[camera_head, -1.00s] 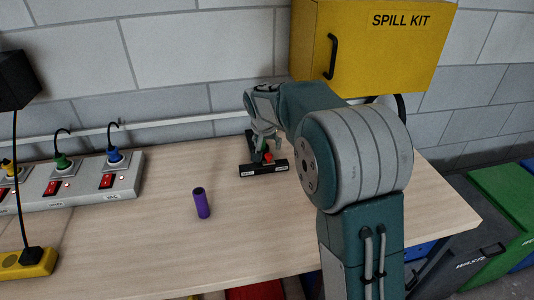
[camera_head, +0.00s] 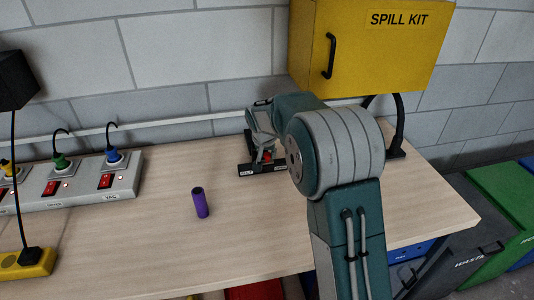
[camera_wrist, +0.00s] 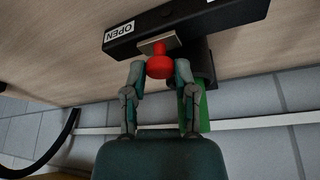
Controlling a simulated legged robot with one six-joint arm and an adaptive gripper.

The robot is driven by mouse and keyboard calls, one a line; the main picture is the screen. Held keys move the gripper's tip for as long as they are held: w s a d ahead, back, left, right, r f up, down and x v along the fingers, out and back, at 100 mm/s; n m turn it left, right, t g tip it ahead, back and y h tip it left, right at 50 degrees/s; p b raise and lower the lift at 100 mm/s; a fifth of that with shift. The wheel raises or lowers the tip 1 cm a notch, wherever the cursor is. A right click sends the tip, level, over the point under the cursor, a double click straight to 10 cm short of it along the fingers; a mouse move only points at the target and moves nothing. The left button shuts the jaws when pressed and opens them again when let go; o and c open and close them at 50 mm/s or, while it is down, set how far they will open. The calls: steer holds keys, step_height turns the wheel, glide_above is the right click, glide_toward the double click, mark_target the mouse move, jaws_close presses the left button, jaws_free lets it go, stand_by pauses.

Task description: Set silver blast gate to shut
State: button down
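The blast gate is a black bar (camera_wrist: 190,28) with a small silver plate (camera_wrist: 154,44) and a red knob (camera_wrist: 159,66) on it. In the wrist view an OPEN label shows upside down at the bar's left end, and the knob sits nearer that end. In the head view the bar (camera_head: 246,173) lies on the bench, partly hidden by my arm. My gripper (camera_wrist: 160,70) is open, with one finger on each side of the knob. Narrow gaps seem to show beside the knob; I cannot tell whether either finger touches it.
A purple cylinder (camera_head: 200,203) stands on the bench, left of the gate. A grey power strip (camera_head: 70,190) with plugs and red switches lies further left. A yellow spill kit cabinet (camera_head: 385,50) hangs behind my arm. The bench front is mostly clear.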

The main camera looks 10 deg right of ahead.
mark_target(249, 167)
steer(key=a, duration=0.5)
steer(key=shift+a+f, duration=0.1)
steer(key=shift+a, duration=0.15)
steer(key=shift+d, duration=0.1)
steer(key=c, duration=0.8)
jaws_free()
steer(key=o, duration=0.4)
steer(key=shift+a, duration=0.3)
